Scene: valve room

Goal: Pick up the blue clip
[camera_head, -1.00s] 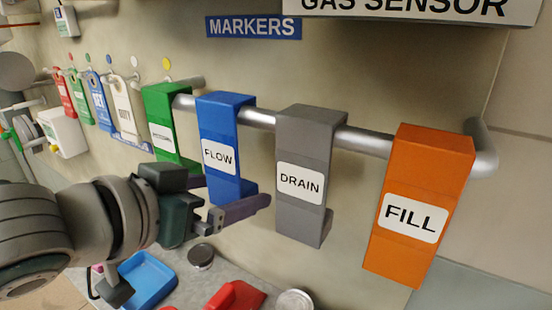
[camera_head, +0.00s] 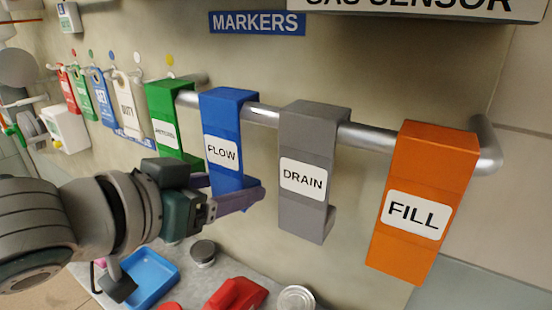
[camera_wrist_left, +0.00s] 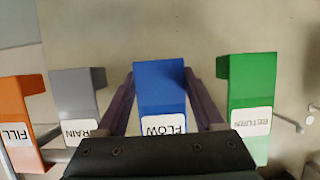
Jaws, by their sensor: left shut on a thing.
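The blue clip (camera_head: 228,125), labelled FLOW, hangs on the metal rail (camera_head: 262,115) between the green and grey clips. My left gripper (camera_head: 225,192) is at the lower part of the blue clip, with its purple fingers on either side. In the left wrist view the blue clip (camera_wrist_left: 160,90) stands between the two fingers, which are shut on it. The clip's lower end is partly hidden by the fingers in the head view. My right gripper is not in view.
A green clip (camera_head: 165,105) hangs to the left, a grey DRAIN clip (camera_head: 312,135) and an orange FILL clip (camera_head: 430,165) to the right. Below are a blue tray (camera_head: 150,277), a red object (camera_head: 237,295) and round tins. Several tags (camera_head: 100,95) hang further left.

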